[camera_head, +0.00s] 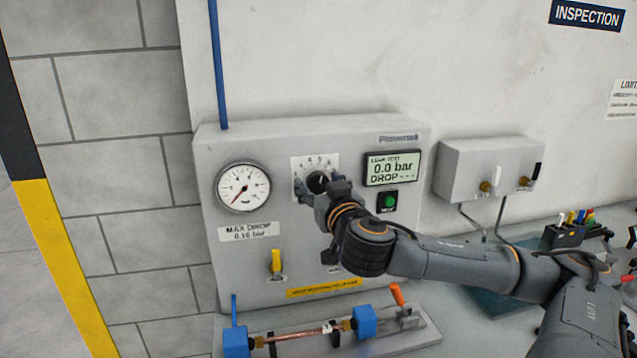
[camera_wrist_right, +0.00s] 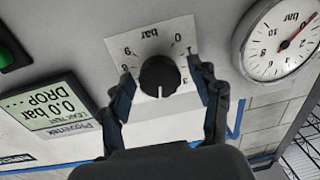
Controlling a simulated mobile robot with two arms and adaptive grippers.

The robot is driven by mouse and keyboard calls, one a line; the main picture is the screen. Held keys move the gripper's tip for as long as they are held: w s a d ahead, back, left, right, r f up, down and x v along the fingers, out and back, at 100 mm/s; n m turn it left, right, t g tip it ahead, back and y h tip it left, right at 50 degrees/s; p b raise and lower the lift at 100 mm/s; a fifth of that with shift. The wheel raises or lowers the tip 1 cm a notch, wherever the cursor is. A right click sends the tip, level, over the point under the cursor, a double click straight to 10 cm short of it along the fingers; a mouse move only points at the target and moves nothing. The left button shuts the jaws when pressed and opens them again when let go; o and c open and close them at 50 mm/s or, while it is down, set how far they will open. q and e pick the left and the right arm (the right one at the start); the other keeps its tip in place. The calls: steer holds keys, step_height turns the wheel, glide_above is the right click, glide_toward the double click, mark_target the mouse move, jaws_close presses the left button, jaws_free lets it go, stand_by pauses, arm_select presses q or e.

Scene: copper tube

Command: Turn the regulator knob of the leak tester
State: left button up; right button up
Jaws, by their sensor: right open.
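The leak tester (camera_head: 225,155) is a grey box on the wall side with a round dial gauge (camera_head: 243,187) and a screen (camera_head: 392,168) reading 0.0 bar. Its black regulator knob (camera_wrist_right: 160,76) sits on a white scale plate; in the head view the knob (camera_head: 317,181) is partly hidden by my gripper. My right gripper (camera_wrist_right: 164,92) is open, with one finger on each side of the knob and a visible gap to it on both sides in the wrist view. In the head view my right gripper (camera_head: 318,192) is in front of the knob. My left gripper is not in view.
Below are a yellow valve handle (camera_head: 276,261) and a green button (camera_head: 387,201). A fixture with blue clamps (camera_head: 364,321) holds a copper tube (camera_head: 297,335) in front of the tester. A smaller grey box (camera_head: 480,165) hangs at the right.

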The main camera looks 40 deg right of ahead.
steer(key=c, duration=1)
steer(key=shift+d, duration=0.1)
steer(key=shift+c, duration=0.7)
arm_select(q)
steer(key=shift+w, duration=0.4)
